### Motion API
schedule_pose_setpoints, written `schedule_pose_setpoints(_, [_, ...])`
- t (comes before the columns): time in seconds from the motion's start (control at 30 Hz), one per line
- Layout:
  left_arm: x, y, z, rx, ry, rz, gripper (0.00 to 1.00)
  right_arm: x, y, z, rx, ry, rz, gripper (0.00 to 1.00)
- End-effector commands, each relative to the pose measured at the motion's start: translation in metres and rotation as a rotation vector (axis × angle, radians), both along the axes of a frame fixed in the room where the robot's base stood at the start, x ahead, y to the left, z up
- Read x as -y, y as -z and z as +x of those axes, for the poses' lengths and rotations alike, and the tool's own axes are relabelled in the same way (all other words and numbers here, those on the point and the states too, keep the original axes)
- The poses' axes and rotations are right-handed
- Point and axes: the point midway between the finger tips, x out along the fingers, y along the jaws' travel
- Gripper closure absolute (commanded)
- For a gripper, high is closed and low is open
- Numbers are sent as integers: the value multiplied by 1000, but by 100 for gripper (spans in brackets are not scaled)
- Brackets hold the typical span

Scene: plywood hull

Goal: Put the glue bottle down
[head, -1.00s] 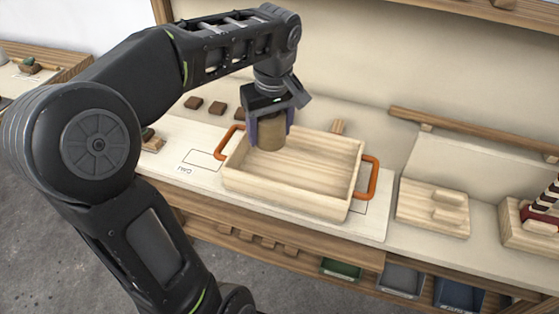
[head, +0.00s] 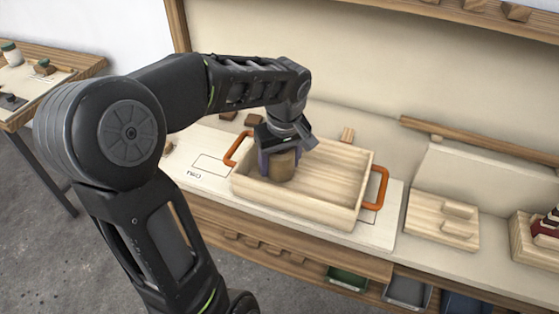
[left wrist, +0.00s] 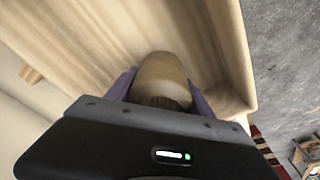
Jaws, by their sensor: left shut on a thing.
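The glue bottle (head: 281,166) is a tan, rounded bottle. My left gripper (head: 278,158) is shut on it from above, with a purple finger on either side. It is in the left part of the wooden tray (head: 308,208), which has orange handles. The left wrist view shows the bottle (left wrist: 162,76) between the purple fingers, with the tray's wood floor (left wrist: 75,35) beyond it. I cannot tell whether the bottle's base touches the tray floor. My right gripper is in neither view.
The tray stands on a pale mat (head: 210,178) on the workbench. A wooden board with a handle (head: 443,218) lies to the right. Small brown blocks (head: 228,115) lie behind the tray. Coloured bins (head: 347,278) sit on the shelf below. The right part of the tray is empty.

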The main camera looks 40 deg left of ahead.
Motion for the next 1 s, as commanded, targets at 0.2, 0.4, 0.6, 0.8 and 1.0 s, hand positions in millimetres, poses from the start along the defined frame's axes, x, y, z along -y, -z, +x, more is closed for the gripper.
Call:
schedule_pose_setpoints(0.2, [0, 0, 0, 2, 0, 1, 98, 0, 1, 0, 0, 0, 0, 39])
schedule_pose_setpoints(0.4, [0, 2, 0, 1, 0, 0, 31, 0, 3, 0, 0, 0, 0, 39])
schedule_pose_setpoints(0.6, [0, 2, 0, 1, 0, 0, 18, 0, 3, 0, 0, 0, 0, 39])
schedule_pose_setpoints(0.8, [0, 2, 0, 1, 0, 0, 18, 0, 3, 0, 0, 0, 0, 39])
schedule_pose_setpoints(1.0, [0, -7, 1, 4, 0, 1, 18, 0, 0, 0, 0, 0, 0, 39])
